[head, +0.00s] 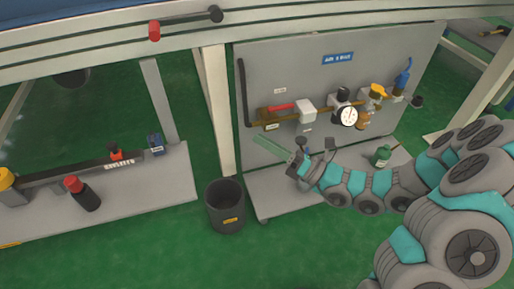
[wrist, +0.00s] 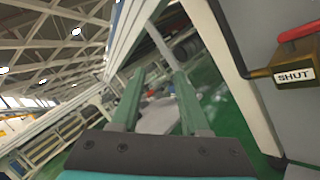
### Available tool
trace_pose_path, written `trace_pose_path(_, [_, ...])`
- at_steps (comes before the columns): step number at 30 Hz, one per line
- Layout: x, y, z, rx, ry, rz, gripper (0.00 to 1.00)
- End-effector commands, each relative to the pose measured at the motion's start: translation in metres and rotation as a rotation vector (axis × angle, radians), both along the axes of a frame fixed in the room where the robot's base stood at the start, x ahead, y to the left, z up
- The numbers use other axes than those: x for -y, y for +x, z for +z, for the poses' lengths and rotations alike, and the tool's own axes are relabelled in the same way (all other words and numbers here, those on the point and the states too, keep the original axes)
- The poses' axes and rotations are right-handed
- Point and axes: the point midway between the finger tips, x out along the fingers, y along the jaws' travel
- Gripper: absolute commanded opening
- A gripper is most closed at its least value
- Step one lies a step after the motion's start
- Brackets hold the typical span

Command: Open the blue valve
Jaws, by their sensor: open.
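The blue valve (head: 403,78) is at the right end of the pipe row on the grey upright panel, with its blue handle sticking up. It is not seen in the wrist view. My gripper (head: 268,147) is in front of the panel's lower left part, well left of the blue valve and below the pipe. In the wrist view my gripper (wrist: 158,82) has its two green fingers apart with nothing between them.
A red-handled brass valve (head: 281,107) sits on the panel's left; its SHUT label (wrist: 294,77) shows in the wrist view. A gauge (head: 346,115) and yellow valve (head: 377,91) lie between it and the blue valve. A dark bin (head: 226,206) stands on the floor.

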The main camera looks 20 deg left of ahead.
Motion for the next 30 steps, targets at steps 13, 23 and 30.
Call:
trace_pose_path(13, [-0.01,-0.043,0.02,0.186,-0.061,0.119,0.45])
trace_pose_path(23, [-0.01,-0.045,0.021,0.192,-0.064,0.124,0.47])
trace_pose_path(30, [-0.005,-0.052,-0.018,0.351,-0.228,0.237,0.47])
